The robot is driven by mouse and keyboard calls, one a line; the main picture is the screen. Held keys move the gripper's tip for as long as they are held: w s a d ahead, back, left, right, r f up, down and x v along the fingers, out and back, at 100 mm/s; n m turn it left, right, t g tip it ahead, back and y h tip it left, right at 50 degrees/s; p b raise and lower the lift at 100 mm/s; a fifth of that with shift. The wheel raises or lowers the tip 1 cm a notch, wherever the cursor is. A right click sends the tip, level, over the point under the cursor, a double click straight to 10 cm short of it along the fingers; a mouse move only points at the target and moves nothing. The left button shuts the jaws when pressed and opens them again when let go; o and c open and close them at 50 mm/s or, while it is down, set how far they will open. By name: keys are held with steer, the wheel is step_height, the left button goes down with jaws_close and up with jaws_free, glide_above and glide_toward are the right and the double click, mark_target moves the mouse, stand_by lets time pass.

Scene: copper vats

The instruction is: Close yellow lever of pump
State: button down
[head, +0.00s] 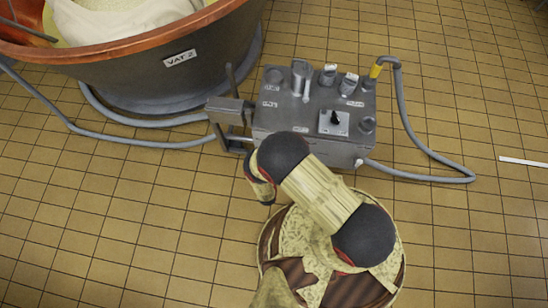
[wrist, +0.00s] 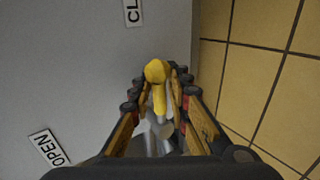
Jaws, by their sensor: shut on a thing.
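The pump (head: 315,145) is a grey metal box with knobs and valves on top, standing on the tiled floor beside the vat. Its yellow lever (wrist: 157,73) has a round knob at its end and shows in the wrist view against the pump's grey face. My gripper (wrist: 158,88) is shut on the lever, with a finger on each side. In the head view my arm hides the lever.
The copper vat (head: 200,60), labelled VAT 2, stands left of the pump.

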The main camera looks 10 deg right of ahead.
steer(key=shift+s+d, duration=0.2)
steer(key=shift+d, duration=0.1)
steer(key=c, duration=2)
jaws_free()
steer(key=shift+o, duration=0.6)
steer(key=shift+w+a, duration=0.1)
steer(key=shift+a, duration=0.05)
steer(key=v, duration=1.2)
steer(key=shift+w+a, duration=0.1)
